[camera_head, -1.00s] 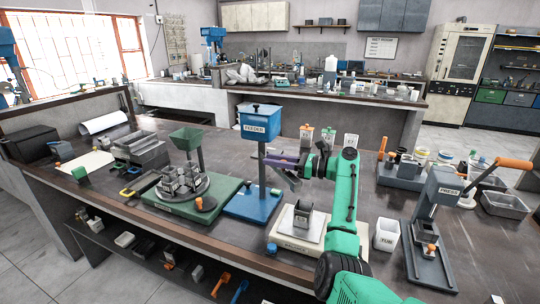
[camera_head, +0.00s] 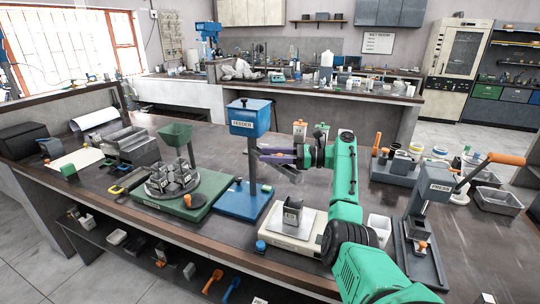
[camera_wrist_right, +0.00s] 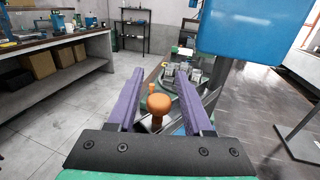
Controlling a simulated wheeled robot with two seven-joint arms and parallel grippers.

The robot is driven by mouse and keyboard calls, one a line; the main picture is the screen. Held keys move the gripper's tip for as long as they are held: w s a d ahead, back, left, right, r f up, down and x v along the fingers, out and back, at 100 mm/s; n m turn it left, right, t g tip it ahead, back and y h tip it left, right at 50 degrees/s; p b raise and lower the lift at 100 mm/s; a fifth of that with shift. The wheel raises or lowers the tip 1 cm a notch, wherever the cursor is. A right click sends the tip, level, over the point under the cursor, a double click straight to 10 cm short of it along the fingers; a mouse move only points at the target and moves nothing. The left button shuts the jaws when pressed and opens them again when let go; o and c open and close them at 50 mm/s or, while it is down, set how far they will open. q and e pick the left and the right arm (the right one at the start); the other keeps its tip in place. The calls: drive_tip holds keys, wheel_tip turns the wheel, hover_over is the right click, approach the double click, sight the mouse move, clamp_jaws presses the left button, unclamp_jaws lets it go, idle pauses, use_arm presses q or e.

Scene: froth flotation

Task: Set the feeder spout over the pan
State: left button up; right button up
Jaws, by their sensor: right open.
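The blue feeder (camera_head: 249,117) stands on a post above a blue base (camera_head: 240,203). My right gripper (camera_head: 270,155) is beside the post, below the feeder box, its purple fingers pointing left. In the right wrist view the fingers (camera_wrist_right: 160,100) are apart, with an orange knob (camera_wrist_right: 158,104) showing between them; I cannot tell its exact depth. A grey angled piece (camera_head: 290,172), perhaps the spout, shows just below the gripper in the head view. A small dark pan (camera_head: 292,212) sits on the balance (camera_head: 290,236), right of the feeder base. My left gripper is out of view.
A green base (camera_head: 190,210) with a turntable of metal cups and a green funnel (camera_head: 175,133) is left of the feeder.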

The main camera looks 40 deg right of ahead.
drive_tip(key=shift+d, duration=0.1)
drive_tip(key=b+v, duration=0.5)
drive_tip(key=v, duration=0.9)
drive_tip(key=shift+s+d+b, duration=0.15)
drive_tip(key=shift+d+b, duration=0.05)
drive_tip(key=shift+b, duration=0.15)
